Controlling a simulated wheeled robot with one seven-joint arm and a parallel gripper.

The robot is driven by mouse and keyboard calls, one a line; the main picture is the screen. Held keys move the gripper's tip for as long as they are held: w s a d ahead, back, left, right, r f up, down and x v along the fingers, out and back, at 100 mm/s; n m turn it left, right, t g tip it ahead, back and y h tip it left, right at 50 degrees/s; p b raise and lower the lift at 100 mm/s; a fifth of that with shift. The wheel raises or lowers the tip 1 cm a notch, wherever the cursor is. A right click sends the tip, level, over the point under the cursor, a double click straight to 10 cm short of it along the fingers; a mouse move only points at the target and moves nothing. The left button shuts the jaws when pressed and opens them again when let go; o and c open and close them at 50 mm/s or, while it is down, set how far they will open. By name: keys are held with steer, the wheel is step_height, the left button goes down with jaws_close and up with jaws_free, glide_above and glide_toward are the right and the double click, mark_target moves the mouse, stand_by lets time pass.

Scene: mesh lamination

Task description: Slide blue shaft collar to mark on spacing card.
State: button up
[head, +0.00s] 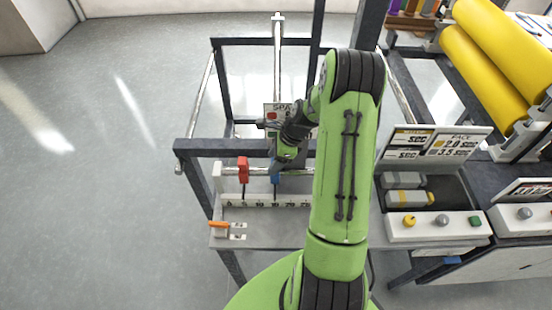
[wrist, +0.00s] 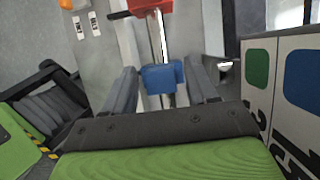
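The blue shaft collar (head: 275,180) sits on a horizontal metal shaft, right of the red collar (head: 243,168). In the wrist view the blue collar (wrist: 162,77) is between the fingers of my gripper (wrist: 164,82), with a narrow gap visible on each side. My gripper is open, and I cannot tell how deep the collar is between the fingers. The spacing card (head: 275,112) stands behind the shaft, partly hidden by my arm. In the wrist view a white card face (wrist: 296,95) with green and blue patches and large black figures is at the right.
A white number scale (head: 262,201) runs below the shaft; my arm hides its right part. An orange-handled item (head: 218,224) lies at the bench's front left. A button panel (head: 437,226), a parts tray and yellow rollers (head: 487,62) are at the right. Open floor is at left.

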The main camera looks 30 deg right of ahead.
steer(key=shift+s+d, duration=0.1)
steer(key=shift+d+r, duration=0.15)
steer(key=shift+r, duration=0.25)
steer(key=p+v, duration=0.1)
steer(key=v, duration=1.4)
